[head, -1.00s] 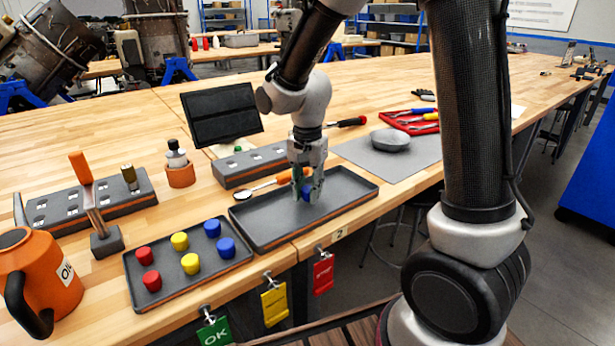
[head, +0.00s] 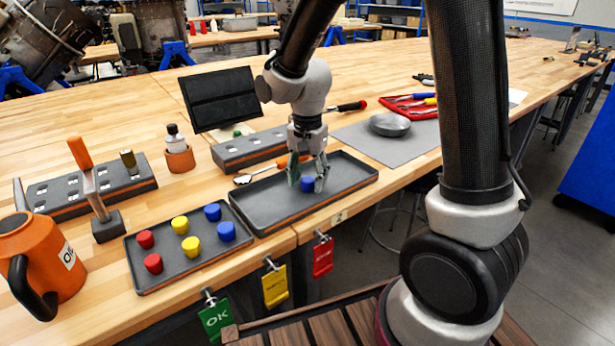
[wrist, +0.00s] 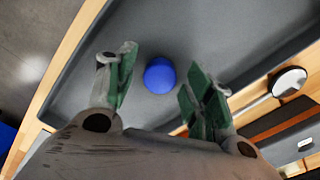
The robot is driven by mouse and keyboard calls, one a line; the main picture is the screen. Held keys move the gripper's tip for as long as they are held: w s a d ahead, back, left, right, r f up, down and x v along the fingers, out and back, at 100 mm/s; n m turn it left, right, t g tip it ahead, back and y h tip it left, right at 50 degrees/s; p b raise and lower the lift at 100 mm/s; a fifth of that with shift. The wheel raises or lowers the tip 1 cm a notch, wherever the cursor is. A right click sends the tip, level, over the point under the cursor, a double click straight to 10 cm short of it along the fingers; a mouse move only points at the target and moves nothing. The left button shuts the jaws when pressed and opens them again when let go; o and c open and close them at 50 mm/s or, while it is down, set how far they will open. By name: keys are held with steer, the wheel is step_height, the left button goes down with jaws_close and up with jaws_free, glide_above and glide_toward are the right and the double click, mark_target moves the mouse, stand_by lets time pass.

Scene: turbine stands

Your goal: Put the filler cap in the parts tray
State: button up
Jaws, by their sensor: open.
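The filler cap seems to be the blue round cap (head: 307,184) on the floor of the large dark grey parts tray (head: 262,221). In the wrist view the blue cap (wrist: 160,75) shows from above, between and just beyond my fingertips, with grey tray floor around it. My gripper (head: 308,181) is over the tray with its fingers spread. In the wrist view a gap shows between each finger and the cap, and the gripper (wrist: 160,85) holds nothing.
A smaller tray (head: 160,277) with several red, yellow and blue caps stands to the left. A metal dish (head: 390,124) sits on a grey mat to the right.

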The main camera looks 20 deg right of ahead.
mark_target(308, 179)
stand_by(0.3)
steer(key=shift+r, duration=3.5)
